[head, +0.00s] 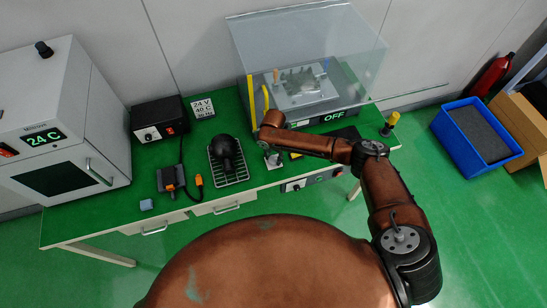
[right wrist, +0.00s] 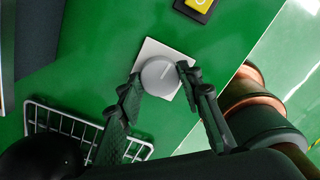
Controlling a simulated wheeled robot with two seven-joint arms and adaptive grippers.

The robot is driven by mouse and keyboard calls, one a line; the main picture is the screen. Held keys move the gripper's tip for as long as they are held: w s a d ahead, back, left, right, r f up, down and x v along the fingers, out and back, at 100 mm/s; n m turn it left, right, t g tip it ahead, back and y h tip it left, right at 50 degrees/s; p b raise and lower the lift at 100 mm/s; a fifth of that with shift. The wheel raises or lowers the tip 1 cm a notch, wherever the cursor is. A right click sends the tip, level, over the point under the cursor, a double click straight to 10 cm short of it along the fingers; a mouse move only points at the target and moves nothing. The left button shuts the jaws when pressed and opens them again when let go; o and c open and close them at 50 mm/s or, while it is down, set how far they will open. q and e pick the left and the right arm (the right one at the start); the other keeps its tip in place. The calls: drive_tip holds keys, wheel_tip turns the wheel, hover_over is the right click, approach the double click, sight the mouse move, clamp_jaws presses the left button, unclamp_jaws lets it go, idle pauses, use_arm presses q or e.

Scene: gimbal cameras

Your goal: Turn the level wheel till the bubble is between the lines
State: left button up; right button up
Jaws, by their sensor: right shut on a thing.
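The level wheel (right wrist: 161,78) is a round grey knob with a light mark on its top, on a white square plate (right wrist: 151,48) on the green bench. It is small in the head view (head: 272,158). My right gripper (right wrist: 159,74) has its two fingers on opposite sides of the wheel, shut on it. A yellow piece in a black frame (right wrist: 196,5) is cut off at the top of the right wrist view; it may be the level's vial, but no bubble or lines can be made out. My left gripper is not in view.
A wire rack (head: 229,178) with a black rounded object (head: 225,152) stands left of the wheel. A clear-covered box (head: 305,65) with an OFF display stands behind. A yellow-topped post (head: 391,121) is to the right. The front bench edge is close.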

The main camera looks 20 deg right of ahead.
sight(273, 159)
drive_tip(key=shift+n, duration=1.2)
drive_tip(key=o, duration=1.2)
drive_tip(key=shift+c, duration=0.2)
wheel_tip(273, 159, up, 12)
